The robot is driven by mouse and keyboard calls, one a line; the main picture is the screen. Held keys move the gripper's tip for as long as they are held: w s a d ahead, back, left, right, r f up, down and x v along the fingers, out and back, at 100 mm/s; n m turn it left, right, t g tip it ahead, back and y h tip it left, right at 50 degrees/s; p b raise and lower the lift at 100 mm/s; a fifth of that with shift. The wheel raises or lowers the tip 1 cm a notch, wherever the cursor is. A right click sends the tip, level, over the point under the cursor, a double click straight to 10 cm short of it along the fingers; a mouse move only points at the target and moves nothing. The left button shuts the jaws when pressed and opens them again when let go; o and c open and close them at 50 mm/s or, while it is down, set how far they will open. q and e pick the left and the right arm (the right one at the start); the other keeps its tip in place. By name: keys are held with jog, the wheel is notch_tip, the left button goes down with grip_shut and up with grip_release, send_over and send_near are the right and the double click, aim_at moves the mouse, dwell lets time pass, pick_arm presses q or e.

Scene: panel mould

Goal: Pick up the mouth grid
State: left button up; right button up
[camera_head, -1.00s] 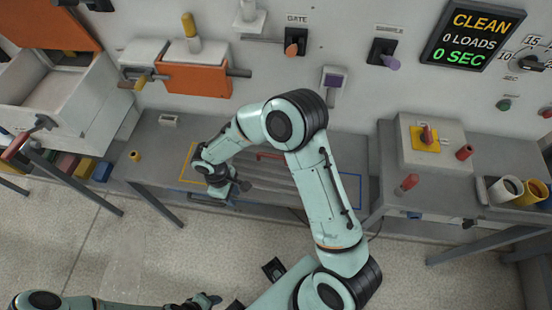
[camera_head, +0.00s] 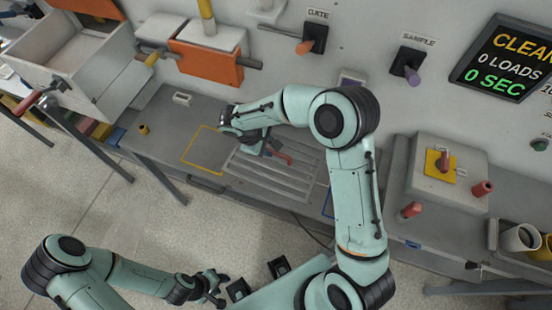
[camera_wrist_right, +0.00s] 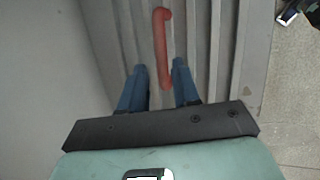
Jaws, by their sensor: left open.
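The mouth grid (camera_head: 262,178) is a grey slatted panel lying on the grey bench, with a red bar handle (camera_head: 282,156) on top. The right wrist view shows the slats (camera_wrist_right: 203,45) and the red handle (camera_wrist_right: 163,45) running away from the gripper. My right gripper (camera_head: 264,150) is at the handle's left end, and part of the grid is hidden behind my arm. Its two blue fingers (camera_wrist_right: 160,72) are apart, with the handle's near end between them in the picture. I cannot tell whether they touch it. My left gripper (camera_head: 218,288) is open and empty, low in front of the bench.
A yellow outline (camera_head: 203,150) is marked left of the grid, and a blue outline (camera_head: 327,203) at its right. A small grey block (camera_head: 182,98) and a brown knob (camera_head: 144,129) stand at the bench's left. A box with red knobs (camera_head: 440,170) stands right. An orange panel (camera_head: 206,63) is behind.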

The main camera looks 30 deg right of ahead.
aim_at(275, 153)
jog(key=x, duration=0.6)
jog(key=shift+s+r, duration=0.1)
jog(key=shift+s, duration=0.1)
grip_shut()
